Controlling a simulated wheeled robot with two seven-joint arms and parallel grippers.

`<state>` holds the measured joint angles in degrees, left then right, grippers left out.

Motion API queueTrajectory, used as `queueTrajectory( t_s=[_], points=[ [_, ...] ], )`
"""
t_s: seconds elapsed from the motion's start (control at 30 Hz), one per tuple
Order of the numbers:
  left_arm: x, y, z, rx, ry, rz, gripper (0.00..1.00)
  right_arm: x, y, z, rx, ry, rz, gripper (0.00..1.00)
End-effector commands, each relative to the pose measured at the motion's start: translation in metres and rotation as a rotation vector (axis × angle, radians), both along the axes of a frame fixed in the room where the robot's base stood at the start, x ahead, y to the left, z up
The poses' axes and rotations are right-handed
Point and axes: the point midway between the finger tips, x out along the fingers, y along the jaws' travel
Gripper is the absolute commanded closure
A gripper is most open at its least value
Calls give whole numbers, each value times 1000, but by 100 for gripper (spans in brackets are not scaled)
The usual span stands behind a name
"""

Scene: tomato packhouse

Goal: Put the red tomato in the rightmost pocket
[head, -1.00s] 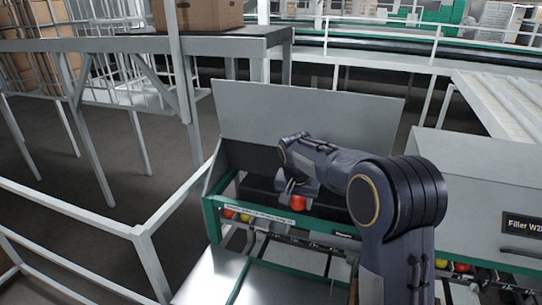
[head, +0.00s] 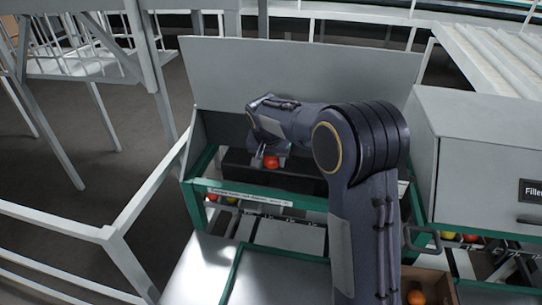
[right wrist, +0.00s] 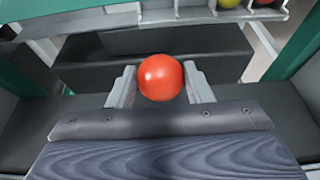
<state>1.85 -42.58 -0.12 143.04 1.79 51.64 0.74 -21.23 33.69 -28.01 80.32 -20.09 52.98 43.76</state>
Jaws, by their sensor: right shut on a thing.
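The red tomato (head: 271,162) is between the fingers of my right gripper (head: 262,158), which is shut on it. The right wrist view also shows the tomato (right wrist: 160,77) between the two fingertips. The gripper holds it over the dark inside of the open machine, behind the green front rim (head: 300,201). A row of pockets (right wrist: 176,14) runs along the top of the right wrist view. Some hold fruit and the ones nearer the middle look empty. In the head view the rim and my arm partly hide this row. My left gripper is out of view.
A raised grey lid (head: 300,65) stands behind the gripper. A grey machine housing (head: 490,150) is at the right. A cardboard box (head: 436,283) with an orange-red fruit is at the bottom right. White railings (head: 110,235) stand at the left.

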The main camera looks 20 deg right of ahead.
Motion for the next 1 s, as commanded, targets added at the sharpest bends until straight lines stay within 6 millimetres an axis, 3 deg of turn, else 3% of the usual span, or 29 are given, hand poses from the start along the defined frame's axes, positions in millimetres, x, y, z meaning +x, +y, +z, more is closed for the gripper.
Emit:
queueTrajectory(
  t_s=[0.03, 0.7, 1.0],
  points=[
    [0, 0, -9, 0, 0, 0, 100, 0, 0, -11, 0, 1, 0, 65],
    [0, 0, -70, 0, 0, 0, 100, 0, 0, -91, 0, 0, 0, 65],
    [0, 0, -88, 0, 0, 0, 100, 0, 0, -115, -1, -1, 0, 65]
  ],
)
